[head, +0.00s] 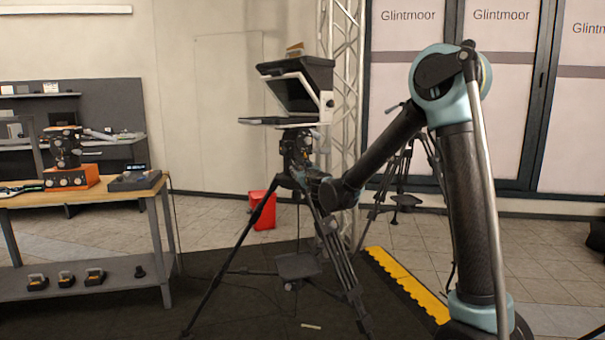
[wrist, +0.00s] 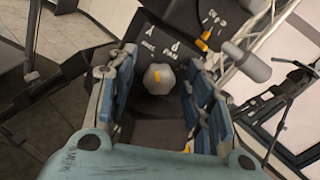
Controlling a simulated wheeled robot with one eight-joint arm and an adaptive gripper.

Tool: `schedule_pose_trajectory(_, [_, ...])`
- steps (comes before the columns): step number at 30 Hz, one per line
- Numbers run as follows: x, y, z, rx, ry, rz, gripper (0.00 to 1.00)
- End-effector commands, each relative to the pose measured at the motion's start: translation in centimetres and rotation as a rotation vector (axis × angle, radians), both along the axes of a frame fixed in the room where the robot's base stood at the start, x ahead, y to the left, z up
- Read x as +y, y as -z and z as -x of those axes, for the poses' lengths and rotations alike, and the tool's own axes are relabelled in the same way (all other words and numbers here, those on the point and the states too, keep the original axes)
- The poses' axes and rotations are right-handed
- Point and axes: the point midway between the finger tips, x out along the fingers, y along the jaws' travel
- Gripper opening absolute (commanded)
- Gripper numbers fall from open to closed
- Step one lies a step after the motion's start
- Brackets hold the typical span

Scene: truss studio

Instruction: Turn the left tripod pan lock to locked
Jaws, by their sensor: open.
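The left tripod (head: 335,245) stands in the middle of the head view, with its dark head (head: 297,148) under a teleprompter. I cannot tell which marking the orange mark points to. My gripper (wrist: 162,72) is open, its blue-padded fingers on either side of the knob. A gap shows on both sides, and contact is not visible. My arm partly hides the gripper in the head view.
The teleprompter (head: 300,88) sits above the tripod head. A grey handle (wrist: 245,62) projects close to the right finger. A truss (head: 345,45) and another tripod (head: 400,175) stand behind. A workbench (head: 85,195) is at left; a yellow floor ramp (head: 405,285) lies right.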

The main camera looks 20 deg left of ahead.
Motion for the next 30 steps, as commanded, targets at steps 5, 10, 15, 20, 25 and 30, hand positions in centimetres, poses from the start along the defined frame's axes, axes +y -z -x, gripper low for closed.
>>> schedule_pose_trajectory(5, [0.09,-0.01,-0.20,0.000,0.000,0.000,0.47])
schedule_pose_trajectory(10, [0.09,-0.01,-0.18,0.000,0.000,0.000,0.40])
schedule_pose_trajectory(15, [0.08,-0.01,-0.18,0.000,0.000,0.000,0.03])
schedule_pose_trajectory(20, [0.07,-0.01,-0.18,0.000,0.001,-0.001,0.02])
schedule_pose_trajectory(25, [0.05,-0.02,-0.19,0.010,0.001,-0.017,0.02])
schedule_pose_trajectory(30, [0.02,-0.02,-0.22,0.045,0.001,-0.074,0.02])
